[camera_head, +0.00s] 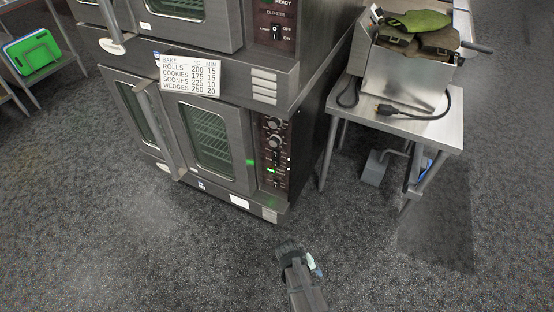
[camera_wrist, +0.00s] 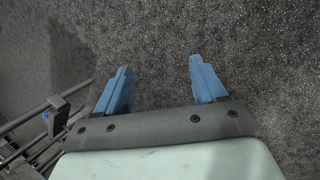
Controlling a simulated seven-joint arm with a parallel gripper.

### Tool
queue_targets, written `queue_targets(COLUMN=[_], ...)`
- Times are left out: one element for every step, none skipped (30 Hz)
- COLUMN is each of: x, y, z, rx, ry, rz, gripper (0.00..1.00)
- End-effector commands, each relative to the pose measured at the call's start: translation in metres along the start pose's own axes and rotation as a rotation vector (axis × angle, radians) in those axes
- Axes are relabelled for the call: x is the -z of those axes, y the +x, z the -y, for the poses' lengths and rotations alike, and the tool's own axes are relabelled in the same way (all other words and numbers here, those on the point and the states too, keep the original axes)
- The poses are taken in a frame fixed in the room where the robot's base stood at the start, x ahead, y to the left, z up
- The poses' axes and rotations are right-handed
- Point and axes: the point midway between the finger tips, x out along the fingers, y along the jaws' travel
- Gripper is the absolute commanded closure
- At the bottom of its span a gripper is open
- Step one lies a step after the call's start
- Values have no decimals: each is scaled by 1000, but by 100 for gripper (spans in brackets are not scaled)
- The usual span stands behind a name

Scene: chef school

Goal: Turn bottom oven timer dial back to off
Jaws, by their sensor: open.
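The bottom oven (camera_head: 214,137) stands below a second oven, with its glass-fronted doors shut. Its dark control panel (camera_head: 273,159) is on the right side of its front. Two round dials show near the top of that panel, an upper dial (camera_head: 272,123) and a lower dial (camera_head: 275,141). Their markings are too small to read, and I cannot tell which one is the timer. My gripper (camera_head: 291,250) is low in front of the oven, apart from the panel. In the wrist view its two blue fingers (camera_wrist: 158,88) are spread wide with only floor between them.
A baking chart (camera_head: 189,75) is on the oven front between the two ovens. A steel table (camera_head: 410,115) with a fryer (camera_head: 405,75) and a black cord stands to the right. Door handles stick out at left. The carpet in front is clear.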

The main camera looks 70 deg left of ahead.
Motion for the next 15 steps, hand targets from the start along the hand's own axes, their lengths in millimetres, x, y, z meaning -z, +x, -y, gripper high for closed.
queue_targets(x=[22,32,46,57,68,82,94,106,123,136,148,162,172,183,196], y=[-11,-18,-27,-34,-42,-54,-62,-72,-86,-96,-106,-119,-128,-137,-148], z=[6,9,12,15,17,20,22,24,27,28,28,27,26,23,19], rx=[-43,-71,-110,-139,-170,-211,-243,-276,-322,-357,-390,-431,-461,-489,-523], ry=[-24,-35,-47,-55,-59,-63,-62,-59,-52,-40,-28,-5,14,35,67], rz=[-31,-48,-73,-93,-114,-144,-168,-194,-235,-267,-299,-339,-371,-403,-445], gripper=[30,30,30,30,30,30,30,30,30,30,30,30,30,30,30])
